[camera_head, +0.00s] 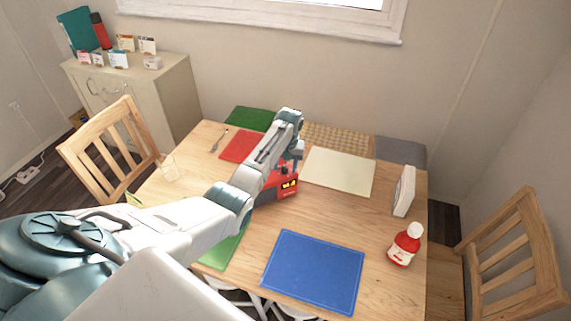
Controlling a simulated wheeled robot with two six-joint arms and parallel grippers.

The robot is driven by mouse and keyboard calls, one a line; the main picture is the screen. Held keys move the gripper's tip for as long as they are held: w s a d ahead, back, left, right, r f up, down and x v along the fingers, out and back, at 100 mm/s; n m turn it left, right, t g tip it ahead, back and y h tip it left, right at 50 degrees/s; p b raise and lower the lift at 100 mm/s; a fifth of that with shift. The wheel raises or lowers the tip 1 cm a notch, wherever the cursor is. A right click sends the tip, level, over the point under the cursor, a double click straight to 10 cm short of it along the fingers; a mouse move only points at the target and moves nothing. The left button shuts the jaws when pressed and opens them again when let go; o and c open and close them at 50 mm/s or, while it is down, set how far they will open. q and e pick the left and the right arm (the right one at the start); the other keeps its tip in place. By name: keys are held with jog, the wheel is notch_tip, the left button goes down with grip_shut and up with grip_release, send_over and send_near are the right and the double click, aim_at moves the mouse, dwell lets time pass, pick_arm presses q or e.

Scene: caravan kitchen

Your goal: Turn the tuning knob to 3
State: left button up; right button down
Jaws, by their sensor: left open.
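A small red device (287,188) with a dark front and yellow marks stands on the wooden table (330,215), left of the table's middle. It looks like a radio. My left arm reaches in from the left and covers much of its left and top side. My left gripper (296,165) is at the top of the red device, pointing down; it is open. I cannot tell whether it touches the device. The tuning knob cannot be made out; it is too small or hidden by my arm. My right gripper is out of view.
A blue mat (313,272), a cream mat (338,171) and a red mat (240,147) lie on the table. A red bottle with a white cap (405,246) and a white upright object (404,191) stand at right. Chairs flank the table.

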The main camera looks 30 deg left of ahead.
pick_arm(q)
jog(key=shift+s, duration=0.1)
jog(key=shift+f, duration=0.1)
jog(key=c, duration=1)
